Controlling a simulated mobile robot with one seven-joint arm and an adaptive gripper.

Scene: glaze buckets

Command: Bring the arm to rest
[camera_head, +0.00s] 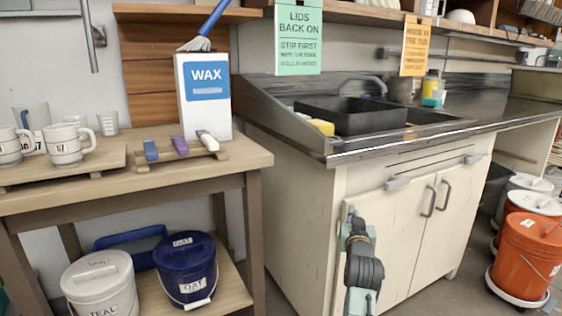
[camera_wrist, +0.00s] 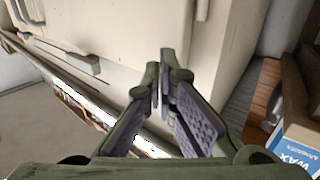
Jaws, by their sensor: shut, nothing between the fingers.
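My gripper shows in the wrist view (camera_wrist: 163,85), with its two green fingers and purple pads brought together at the tips. It is shut and nothing is between the fingers. In the head view my arm (camera_head: 361,265) stands upright in front of the cream sink cabinet (camera_head: 392,235), low in the picture; the fingers cannot be made out there. Cream cabinet faces fill much of the wrist view behind the fingers. I cannot tell how far the fingertips are from them.
A wooden table (camera_head: 215,166) at left bears mugs and a WAX box (camera_head: 204,105). A white bucket (camera_head: 100,285) and a dark blue bucket (camera_head: 186,268) stand on its lower shelf. Orange bucket (camera_head: 528,255) stands at right. Some floor shows between cabinet and orange bucket.

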